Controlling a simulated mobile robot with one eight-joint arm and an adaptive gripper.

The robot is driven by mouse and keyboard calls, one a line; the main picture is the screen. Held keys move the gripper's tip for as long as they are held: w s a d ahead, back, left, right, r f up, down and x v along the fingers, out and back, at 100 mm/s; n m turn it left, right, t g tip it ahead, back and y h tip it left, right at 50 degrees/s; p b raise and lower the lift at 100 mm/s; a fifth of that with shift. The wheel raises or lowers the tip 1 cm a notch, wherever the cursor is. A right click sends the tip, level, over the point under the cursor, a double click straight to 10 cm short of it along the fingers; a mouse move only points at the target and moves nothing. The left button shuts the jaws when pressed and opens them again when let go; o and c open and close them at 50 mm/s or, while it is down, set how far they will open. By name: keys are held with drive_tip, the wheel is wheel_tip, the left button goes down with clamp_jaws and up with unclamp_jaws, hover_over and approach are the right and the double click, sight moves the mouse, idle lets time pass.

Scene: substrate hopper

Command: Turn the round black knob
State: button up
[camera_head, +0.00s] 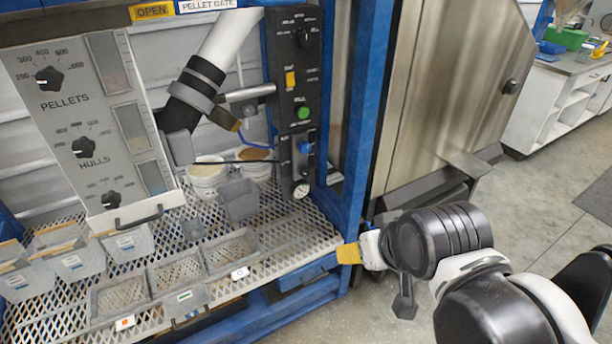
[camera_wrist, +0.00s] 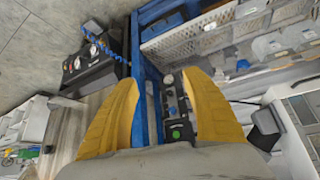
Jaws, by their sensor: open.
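Several black knobs show in the head view. Three pointer-shaped ones, the pellets knob (camera_head: 49,77), the hulls knob (camera_head: 83,147) and a lower knob (camera_head: 111,200), sit on the grey panel at left. Another black knob (camera_head: 303,38) is high on the upright black control panel (camera_head: 287,75), and a rounder black knob (camera_head: 511,86) is on the steel door. I cannot tell which is meant. My gripper (camera_head: 348,253) is low by the blue frame, apart from all of these. In the wrist view its yellow fingers (camera_wrist: 163,85) are open and empty, with the black panel beyond them.
Blue posts (camera_head: 360,120) stand beside the black panel. A white pipe with a black coupling (camera_head: 198,87) slants in front of the hopper. Grey bins (camera_head: 232,251) and tubs (camera_head: 207,178) sit on the mesh shelf. Open floor (camera_head: 545,200) lies at right.

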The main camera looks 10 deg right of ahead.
sight(306, 174)
drive_tip(key=w+a+n+t+y+p, duration=0.2)
drive_tip(key=w+n+t+y, duration=0.1)
drive_tip(key=w, duration=2.7)
drive_tip(key=w+d+f+n+t+p, duration=0.1)
drive_tip(key=w+d+f+t, duration=0.1)
drive_tip(key=w+f, duration=0.65)
drive_tip(key=w+d+f+n+t+p, duration=0.1)
drive_tip(key=w+d+f, duration=0.1)
drive_tip(key=w+f, duration=0.65)
drive_tip(key=w+f+b, duration=0.1)
drive_tip(key=w+f, duration=0.1)
drive_tip(key=w+a+f+b, duration=0.1)
drive_tip(key=w+f, duration=0.1)
drive_tip(key=w+f+b, duration=0.1)
drive_tip(key=w+f, duration=0.1)
drive_tip(key=shift+a+f+b, duration=0.2)
drive_tip(key=shift+a+b, duration=0.15)
drive_tip(key=shift+w+a+f, duration=0.15)
drive_tip(key=shift+w, duration=0.45)
drive_tip(key=c, duration=1.2)
